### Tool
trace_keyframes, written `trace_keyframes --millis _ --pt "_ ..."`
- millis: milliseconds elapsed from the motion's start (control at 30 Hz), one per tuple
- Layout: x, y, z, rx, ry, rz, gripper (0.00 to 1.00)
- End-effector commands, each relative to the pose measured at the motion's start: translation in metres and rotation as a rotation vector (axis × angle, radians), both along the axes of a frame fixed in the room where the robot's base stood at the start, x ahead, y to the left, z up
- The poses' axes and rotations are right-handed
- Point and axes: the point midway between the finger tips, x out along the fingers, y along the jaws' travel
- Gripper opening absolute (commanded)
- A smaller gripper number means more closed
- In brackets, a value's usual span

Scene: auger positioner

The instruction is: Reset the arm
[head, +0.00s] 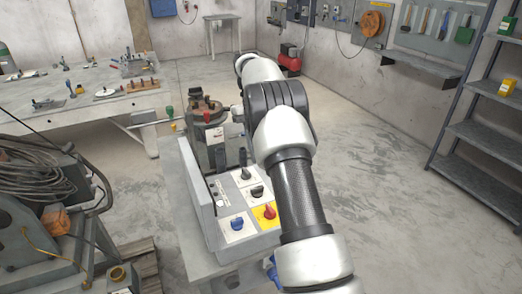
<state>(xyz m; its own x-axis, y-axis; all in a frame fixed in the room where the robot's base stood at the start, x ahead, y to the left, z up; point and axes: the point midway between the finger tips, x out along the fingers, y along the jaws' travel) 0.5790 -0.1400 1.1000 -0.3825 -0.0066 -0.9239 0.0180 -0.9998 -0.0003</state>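My white and black arm rises from the bottom right and bends at an elbow near the top middle. My gripper cannot be made out; the arm's far end is hidden behind its own links. A grey control box (211,197) stands on a pale table in front of the arm. Its panel carries a blue knob (237,223), a red knob on a yellow plate (269,212) and a black knob (257,191). Behind it is a machine with a round brownish top (203,107), partly covered by the arm.
A long workbench (100,108) with tools stands at the left, with a cable-draped machine (45,190) nearer. A metal shelf (480,135) is at the right, and a red compressor (289,60) is at the back. The floor (370,150) right of the arm is clear.

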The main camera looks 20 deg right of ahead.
Motion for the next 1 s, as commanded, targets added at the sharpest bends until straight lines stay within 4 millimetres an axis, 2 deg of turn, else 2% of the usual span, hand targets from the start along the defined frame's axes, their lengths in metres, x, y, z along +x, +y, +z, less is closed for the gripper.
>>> trace_keyframes --millis 367,467,567,700,800,1000 --pt "-0.001 0.001 0.005 -0.001 -0.009 0.000 0.31" --pt "-0.004 0.007 0.026 -0.006 -0.043 0.000 0.31" --pt "-0.014 0.018 0.062 -0.013 -0.110 0.000 0.31" --pt "-0.044 0.040 0.116 -0.023 -0.228 0.000 0.31" --pt "-0.072 0.057 0.147 -0.026 -0.314 -0.001 0.31" --pt "-0.140 0.089 0.188 -0.025 -0.488 -0.003 0.31"
